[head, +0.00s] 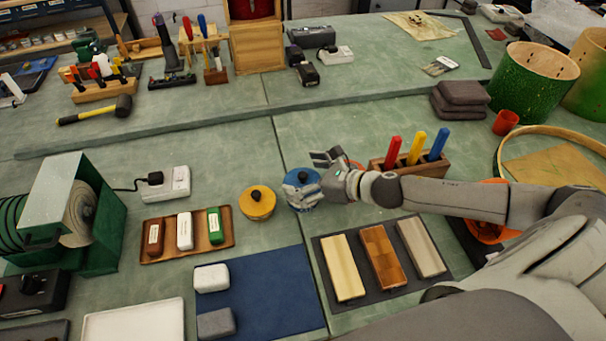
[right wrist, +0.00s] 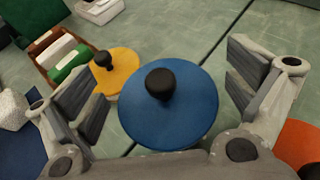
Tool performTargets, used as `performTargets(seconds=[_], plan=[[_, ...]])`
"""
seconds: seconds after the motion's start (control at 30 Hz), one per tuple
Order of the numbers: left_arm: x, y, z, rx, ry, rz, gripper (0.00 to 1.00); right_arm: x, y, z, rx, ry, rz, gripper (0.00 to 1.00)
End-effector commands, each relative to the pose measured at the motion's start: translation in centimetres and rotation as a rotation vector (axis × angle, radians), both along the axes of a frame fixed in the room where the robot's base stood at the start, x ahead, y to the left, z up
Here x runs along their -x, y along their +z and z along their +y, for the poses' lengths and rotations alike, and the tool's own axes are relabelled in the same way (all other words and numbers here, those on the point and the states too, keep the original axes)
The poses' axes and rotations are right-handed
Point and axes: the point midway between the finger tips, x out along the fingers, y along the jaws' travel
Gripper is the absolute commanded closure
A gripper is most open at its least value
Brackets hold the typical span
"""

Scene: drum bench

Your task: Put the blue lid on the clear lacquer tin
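The blue lid (head: 299,178) with a black knob is at the middle of the bench in the head view, partly covered by my right gripper (head: 318,174). In the right wrist view the blue lid (right wrist: 190,115) lies between the two spread fingers of my right gripper (right wrist: 165,92), apart from both. What is under the blue lid is hidden, and I cannot make out the clear lacquer tin. A tin with a yellow lid (head: 257,201) stands just left of it; the yellow lid (right wrist: 118,72) also shows in the right wrist view. My left gripper is out of view.
A wooden tray (head: 155,254) with three coloured blocks is to the left. A blue mat (head: 270,290) and a dark mat with wooden blocks (head: 380,255) lie in front. A wooden holder (head: 430,168) with three coloured handles stands behind my right arm.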

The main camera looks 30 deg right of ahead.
Motion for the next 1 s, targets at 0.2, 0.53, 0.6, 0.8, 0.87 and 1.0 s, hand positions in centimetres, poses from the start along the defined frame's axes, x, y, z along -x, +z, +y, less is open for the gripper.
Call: performTargets(seconds=[0.2, 0.53, 0.6, 0.8, 0.87, 1.0], plan=[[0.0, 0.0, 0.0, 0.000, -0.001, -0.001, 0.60, 0.0, 0.0, 0.0, 0.000, 0.000, 0.000, 0.00], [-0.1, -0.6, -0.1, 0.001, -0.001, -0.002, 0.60, 1.5, 0.5, -1.0, 0.001, -0.003, 0.003, 0.00], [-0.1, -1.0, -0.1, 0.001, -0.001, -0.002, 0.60, 2.2, 0.8, -1.3, 0.002, -0.001, 0.003, 0.00], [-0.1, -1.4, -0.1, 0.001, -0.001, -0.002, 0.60, 3.5, 1.6, -2.1, 0.000, -0.004, 0.003, 0.00], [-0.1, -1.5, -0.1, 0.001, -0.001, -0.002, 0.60, 3.8, 1.8, -2.3, -0.001, -0.004, 0.004, 0.00], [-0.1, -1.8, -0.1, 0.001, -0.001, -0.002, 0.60, 4.6, 2.2, -2.7, 0.000, -0.002, 0.003, 0.00]])
